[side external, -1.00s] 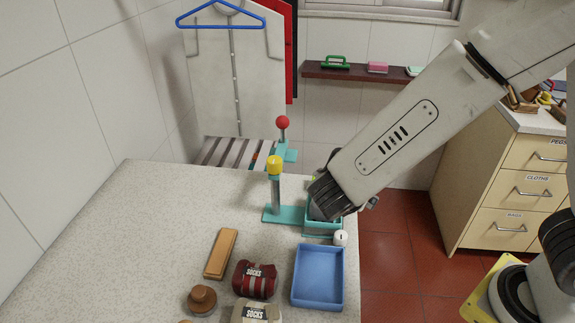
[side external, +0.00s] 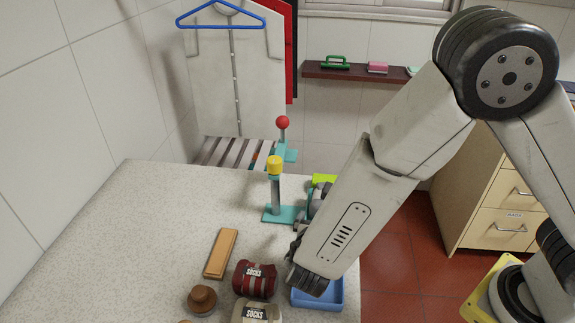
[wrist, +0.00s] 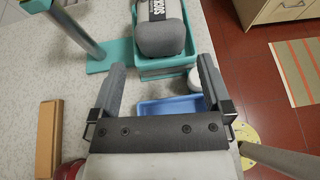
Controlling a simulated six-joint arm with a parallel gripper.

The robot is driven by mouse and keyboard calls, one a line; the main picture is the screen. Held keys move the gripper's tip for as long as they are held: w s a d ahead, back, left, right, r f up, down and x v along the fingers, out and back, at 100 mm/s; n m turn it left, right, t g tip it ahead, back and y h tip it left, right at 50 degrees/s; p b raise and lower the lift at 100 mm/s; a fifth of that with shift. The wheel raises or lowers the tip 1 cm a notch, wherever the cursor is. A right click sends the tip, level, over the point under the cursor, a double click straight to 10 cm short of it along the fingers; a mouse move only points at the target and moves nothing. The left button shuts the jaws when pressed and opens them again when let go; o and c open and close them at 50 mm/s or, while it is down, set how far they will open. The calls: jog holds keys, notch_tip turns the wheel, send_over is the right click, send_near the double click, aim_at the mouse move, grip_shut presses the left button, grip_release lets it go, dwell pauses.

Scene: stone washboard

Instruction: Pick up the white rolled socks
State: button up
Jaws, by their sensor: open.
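The white rolled socks (side external: 257,313) lie at the bottom edge of the side external view, cut off by the frame, with a dark "SOCKS" label. They are not visible in the wrist view. My gripper (wrist: 162,76) is open and empty in the wrist view, its fingers spread above the blue tray (wrist: 168,107). In the side view my arm hides most of the gripper, which is to the right of the white socks and apart from them. Dark red rolled socks (side external: 254,279) sit just behind the white ones.
Grey rolled socks (wrist: 162,30) rest in a teal basket (wrist: 158,68) ahead of my gripper. A small white round object (wrist: 192,88) stands beside it. A wooden bar (side external: 221,253) and brown knob (side external: 201,299) lie left. A yellow-topped post (side external: 275,185) stands behind. The left tabletop is clear.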

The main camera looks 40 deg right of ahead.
jog(key=shift+x, duration=1.4)
jog(key=shift+f, duration=0.1)
jog(key=shift+x, duration=2.55)
jog(key=c, duration=1.3)
jog(key=shift+r, duration=5)
